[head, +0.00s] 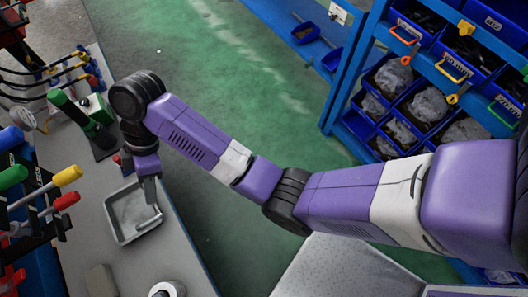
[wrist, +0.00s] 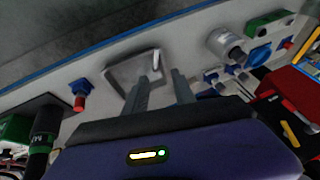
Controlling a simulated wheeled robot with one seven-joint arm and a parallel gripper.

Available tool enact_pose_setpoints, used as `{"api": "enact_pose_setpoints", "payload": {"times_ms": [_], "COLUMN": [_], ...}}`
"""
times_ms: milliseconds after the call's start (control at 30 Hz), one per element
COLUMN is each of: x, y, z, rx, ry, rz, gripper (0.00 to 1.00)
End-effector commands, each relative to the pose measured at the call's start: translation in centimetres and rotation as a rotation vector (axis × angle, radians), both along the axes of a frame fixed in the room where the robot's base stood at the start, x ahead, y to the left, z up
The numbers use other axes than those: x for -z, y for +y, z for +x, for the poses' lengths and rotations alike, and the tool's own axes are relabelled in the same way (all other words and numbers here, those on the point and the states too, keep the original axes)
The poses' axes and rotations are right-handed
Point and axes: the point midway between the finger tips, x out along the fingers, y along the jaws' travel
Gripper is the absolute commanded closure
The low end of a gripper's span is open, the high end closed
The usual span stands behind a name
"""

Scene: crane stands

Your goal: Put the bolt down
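A shallow grey metal tray (head: 112,228) lies on the grey bench top, and it also shows in the wrist view (wrist: 115,76). A small pale, elongated piece, apparently the bolt (wrist: 156,60), lies at the tray's right side in the wrist view. In the head view a light grey piece (head: 149,225) shows there too, partly hidden by my gripper. My gripper (head: 151,200) points down over the tray's right part. In the wrist view its two fingers (wrist: 162,80) are apart with a gap, and I see nothing held between them.
A grey cylinder (head: 168,290) and a grey block (head: 101,281) stand on the bench near the tray. A green-handled device (head: 75,108) and a rack of coloured-handled tools (head: 45,190) crowd the left. Blue shelving with bins (head: 405,100) stands right. The green floor between is clear.

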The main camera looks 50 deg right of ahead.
Motion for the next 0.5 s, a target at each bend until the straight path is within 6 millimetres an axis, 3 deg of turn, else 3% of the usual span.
{"api": "enact_pose_setpoints", "payload": {"times_ms": [300,500], "x": [9.5,12.8], "y": [-2.4,-5.4], "z": [-4.6,-8.9], "rx": [0.362,0.606], "ry": [-0.108,-0.220], "rz": [0.018,0.033], "gripper": [0.68,0.68]}}
